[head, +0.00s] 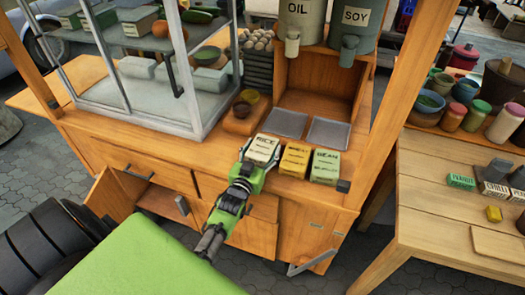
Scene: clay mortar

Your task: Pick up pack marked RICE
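The pack marked RICE (263,148) is a pale, cream-coloured block on the front edge of the wooden cart counter. It is the leftmost in a row of packs. My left gripper (252,164), green and dark grey, is at the near lower side of the pack. It overlaps the pack's lower left part in the head view. I cannot tell whether the fingers touch or straddle the pack, or how far they are apart. My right gripper is not in view.
A yellow pack (295,160) and a green pack marked BEAN (325,166) stand close to the right. Two grey trays (285,123) lie behind. A wooden post (393,110) rises right.

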